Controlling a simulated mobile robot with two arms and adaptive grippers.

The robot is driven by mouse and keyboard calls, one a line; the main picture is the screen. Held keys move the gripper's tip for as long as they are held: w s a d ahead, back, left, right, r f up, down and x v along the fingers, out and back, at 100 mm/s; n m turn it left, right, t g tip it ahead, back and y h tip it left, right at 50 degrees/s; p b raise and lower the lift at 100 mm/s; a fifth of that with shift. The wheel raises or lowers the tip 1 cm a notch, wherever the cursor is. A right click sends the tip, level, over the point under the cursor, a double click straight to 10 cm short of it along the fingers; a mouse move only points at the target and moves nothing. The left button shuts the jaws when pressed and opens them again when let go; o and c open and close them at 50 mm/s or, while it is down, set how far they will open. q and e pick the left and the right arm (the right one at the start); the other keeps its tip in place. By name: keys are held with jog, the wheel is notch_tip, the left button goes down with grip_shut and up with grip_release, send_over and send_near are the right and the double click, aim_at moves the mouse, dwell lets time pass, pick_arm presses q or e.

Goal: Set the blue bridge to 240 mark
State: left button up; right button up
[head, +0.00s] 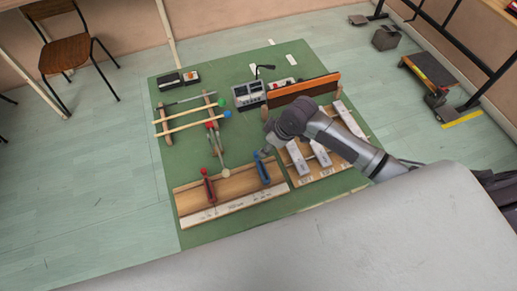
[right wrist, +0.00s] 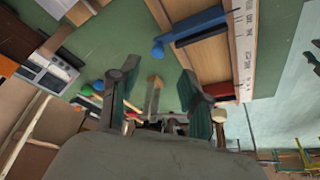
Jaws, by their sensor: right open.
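The blue bridge (head: 262,168) stands across the right part of a wooden box (head: 235,186). A pale scale strip (head: 236,208) runs along the box's front edge; its marks are too small to read. The red bridge (head: 209,187) stands further left on the same box. My right gripper (right wrist: 158,95) is open and empty, with its two dark fingers apart. In the right wrist view, the blue bridge (right wrist: 190,32) lies above and right of the fingers, apart from them. In the head view, my right wrist hangs behind and right of the blue bridge. My left gripper is out of view.
Right of the box is a board with several pale bars (head: 319,152). A tall orange-brown panel (head: 303,90) stands behind my wrist. Sticks on a wooden frame (head: 187,118) and a grey device (head: 249,95) lie further back on the green mat (head: 160,85).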

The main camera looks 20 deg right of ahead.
aim_at(256, 152)
jog(key=x, duration=0.6)
jog(key=shift+w+f, duration=0.15)
jog(key=shift+w, duration=0.15)
jog(key=shift+a+f, duration=0.15)
jog(key=shift+f, duration=0.3)
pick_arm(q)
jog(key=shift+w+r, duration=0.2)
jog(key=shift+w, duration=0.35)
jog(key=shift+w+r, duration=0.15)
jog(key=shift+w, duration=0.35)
pick_arm(e)
jog(key=shift+w+f, duration=0.1)
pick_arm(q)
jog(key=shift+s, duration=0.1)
pick_arm(e)
jog(key=shift+c, duration=0.7)
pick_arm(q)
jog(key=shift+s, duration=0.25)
pick_arm(e)
grip_shut()
